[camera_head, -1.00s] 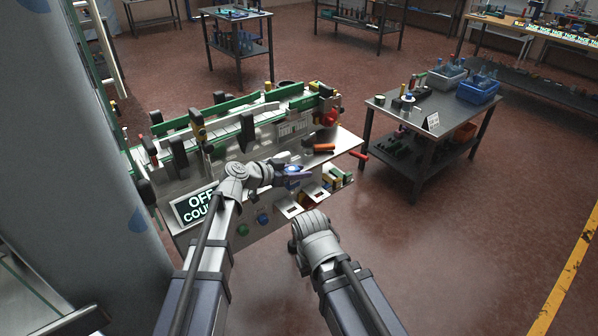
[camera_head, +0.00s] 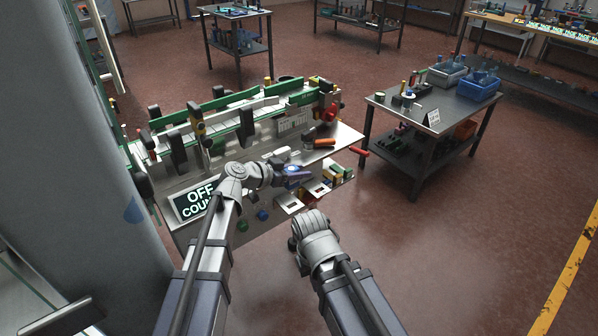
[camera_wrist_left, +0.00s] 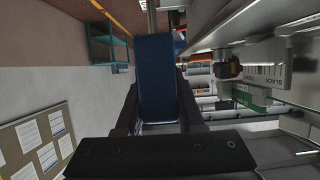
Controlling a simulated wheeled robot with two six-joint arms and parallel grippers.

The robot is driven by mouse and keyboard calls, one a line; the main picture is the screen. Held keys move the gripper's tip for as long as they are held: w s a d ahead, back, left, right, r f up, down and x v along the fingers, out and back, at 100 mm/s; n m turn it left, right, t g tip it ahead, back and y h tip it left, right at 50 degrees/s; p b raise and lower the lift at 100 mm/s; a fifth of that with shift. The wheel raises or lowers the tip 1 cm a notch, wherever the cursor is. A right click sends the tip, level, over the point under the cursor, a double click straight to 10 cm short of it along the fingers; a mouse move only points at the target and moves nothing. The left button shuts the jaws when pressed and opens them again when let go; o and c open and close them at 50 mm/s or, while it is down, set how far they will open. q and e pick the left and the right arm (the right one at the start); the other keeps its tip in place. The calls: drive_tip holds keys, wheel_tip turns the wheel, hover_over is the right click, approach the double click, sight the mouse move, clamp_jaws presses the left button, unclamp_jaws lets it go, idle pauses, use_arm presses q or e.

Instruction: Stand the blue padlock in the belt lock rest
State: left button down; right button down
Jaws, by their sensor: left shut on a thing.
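My left gripper (camera_head: 300,174) is in front of the near side of the belt bench (camera_head: 345,137), at about the height of its top. It is shut on the blue padlock (camera_wrist_left: 157,80), a dark blue block standing between the two dark fingers in the left wrist view. I cannot tell which part of the bench is the belt lock rest. My right arm's fingers are hidden behind its own joint.
White slotted plates (camera_head: 289,203) stick out below the gripper on the bench front, left of small coloured boxes. A display sign (camera_head: 196,199) is at the left. Orange-handled tools lie on the bench top. A side table (camera_head: 385,108) with bins stands right, with open floor before it.

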use_arm(q)
drive_tip(key=shift+f+b, duration=3.65)
drive_tip(key=shift+f, duration=0.25)
drive_tip(key=shift+f+b, duration=0.25)
drive_tip(key=shift+b, duration=0.05)
drive_tip(key=shift+c, duration=2.2)
unclamp_jaws()
wheel_tip(320, 180, up, 10)
drive_tip(key=p, duration=1)
drive_tip(key=shift+f, duration=0.1)
